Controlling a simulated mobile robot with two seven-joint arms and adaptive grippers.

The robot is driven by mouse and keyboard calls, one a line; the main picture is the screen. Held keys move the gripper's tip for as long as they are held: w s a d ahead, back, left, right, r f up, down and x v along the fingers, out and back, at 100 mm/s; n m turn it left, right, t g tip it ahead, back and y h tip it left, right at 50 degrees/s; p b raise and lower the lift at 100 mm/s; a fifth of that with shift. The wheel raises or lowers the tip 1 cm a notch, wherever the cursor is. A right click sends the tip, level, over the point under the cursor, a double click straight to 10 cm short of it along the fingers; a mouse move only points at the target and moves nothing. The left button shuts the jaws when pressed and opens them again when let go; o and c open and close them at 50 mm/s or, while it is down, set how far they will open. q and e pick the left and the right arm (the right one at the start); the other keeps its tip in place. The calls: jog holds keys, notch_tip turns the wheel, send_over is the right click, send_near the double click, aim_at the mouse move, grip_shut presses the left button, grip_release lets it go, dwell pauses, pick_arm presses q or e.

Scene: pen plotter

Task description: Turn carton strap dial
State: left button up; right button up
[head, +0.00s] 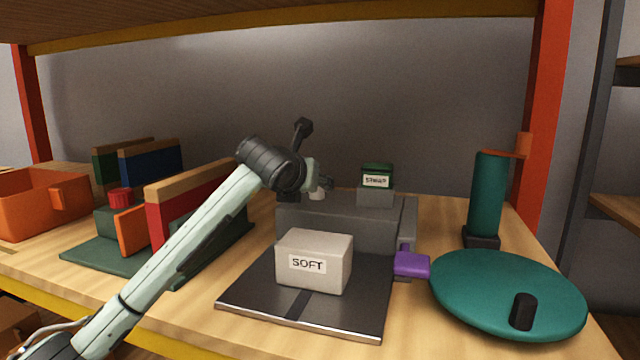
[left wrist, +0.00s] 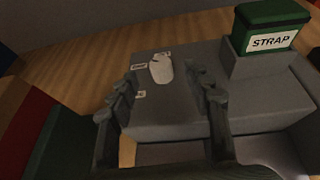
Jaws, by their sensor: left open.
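A grey machine (head: 340,225) stands mid-shelf; its top also shows in the left wrist view (left wrist: 170,115). A small white dial knob (head: 317,195) sits on its top, with small labels around it too small to read. In the left wrist view the knob (left wrist: 160,69) lies between the open fingers of my left gripper (left wrist: 163,78), apart from both. In the head view my left gripper (head: 324,184) is over the machine's left end. A green block labelled STRAP (head: 376,177) sits on the machine's raised part, also in the left wrist view (left wrist: 272,25). My right gripper is out of view.
A pale carton labelled SOFT (head: 314,261) sits on a dark plate (head: 350,313) in front. A purple piece (head: 412,264) is beside the machine. A teal turntable (head: 490,285) and teal cylinder (head: 487,195) stand right. Upright panels (head: 190,205) and an orange bin (head: 30,205) stand left.

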pick_arm(q)
jog(key=x, duration=0.5)
jog(key=shift+p, duration=0.3)
jog(key=shift+w+d+f, duration=0.2)
jog(key=shift+w, duration=0.3)
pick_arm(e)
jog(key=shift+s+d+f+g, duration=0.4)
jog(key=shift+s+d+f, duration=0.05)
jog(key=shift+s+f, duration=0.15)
pick_arm(q)
grip_shut()
